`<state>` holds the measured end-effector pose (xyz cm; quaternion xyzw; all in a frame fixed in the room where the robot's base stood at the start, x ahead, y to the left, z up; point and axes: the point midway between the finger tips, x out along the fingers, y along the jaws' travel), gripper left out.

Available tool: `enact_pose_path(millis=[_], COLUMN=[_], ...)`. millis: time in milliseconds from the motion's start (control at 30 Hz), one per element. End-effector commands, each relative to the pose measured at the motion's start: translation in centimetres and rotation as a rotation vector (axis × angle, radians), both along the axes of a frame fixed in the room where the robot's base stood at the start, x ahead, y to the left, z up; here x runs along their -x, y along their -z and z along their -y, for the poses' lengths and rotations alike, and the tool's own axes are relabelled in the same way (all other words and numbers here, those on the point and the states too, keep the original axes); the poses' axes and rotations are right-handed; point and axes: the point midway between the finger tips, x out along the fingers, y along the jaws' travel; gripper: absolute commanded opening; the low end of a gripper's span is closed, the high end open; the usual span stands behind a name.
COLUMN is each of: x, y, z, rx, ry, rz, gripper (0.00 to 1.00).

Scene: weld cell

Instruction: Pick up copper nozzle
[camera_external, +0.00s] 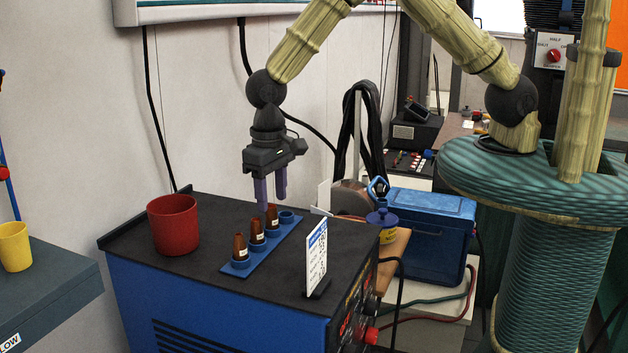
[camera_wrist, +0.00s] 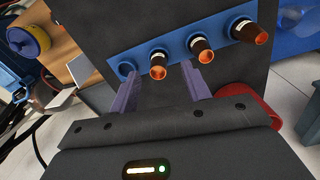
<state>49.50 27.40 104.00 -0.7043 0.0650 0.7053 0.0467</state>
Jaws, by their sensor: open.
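Three copper nozzles stand upright in a row in a blue strip holder (camera_external: 231,267) on the black top of a blue machine. They are the near nozzle (camera_external: 240,247), the middle nozzle (camera_external: 257,231) and the far nozzle (camera_external: 272,217). The socket (camera_external: 287,216) at the far end is empty. My gripper (camera_external: 272,202) is open, pointing down just above the far nozzle. In the wrist view, the far nozzle (camera_wrist: 158,66) appears between the two purple fingers, with no visible contact. The middle nozzle (camera_wrist: 202,49) and near nozzle (camera_wrist: 250,31) lie to its right.
A red cup (camera_external: 173,226) stands left of the holder. A white card (camera_external: 317,257) stands upright at the machine's right edge. A blue box (camera_external: 430,225) and a small blue-purple lidded container (camera_external: 382,217) are to the right. A yellow cup (camera_external: 15,247) is on the left bench.

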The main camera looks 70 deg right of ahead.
Motion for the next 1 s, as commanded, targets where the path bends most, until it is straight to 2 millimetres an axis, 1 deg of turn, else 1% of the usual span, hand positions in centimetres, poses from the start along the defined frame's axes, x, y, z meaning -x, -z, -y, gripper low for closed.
enact_pose_path(millis=[167,300,400,933,967,1000], x=[-0.3,-0.4,-0.4,-0.5,-0.5,-0.5], y=[1.8,3.7,4.4,4.6,4.6,4.6], z=[0.4,0.5,0.5,0.5,0.5,0.5], rx=[0.002,0.002,0.001,0.001,0.001,0.001], ry=[0.0,-0.002,-0.002,0.0,0.0,-0.001], rz=[-0.004,-0.003,-0.001,0.0,0.0,0.0], gripper=[0.47,0.47,0.47,0.47,0.45,0.38])
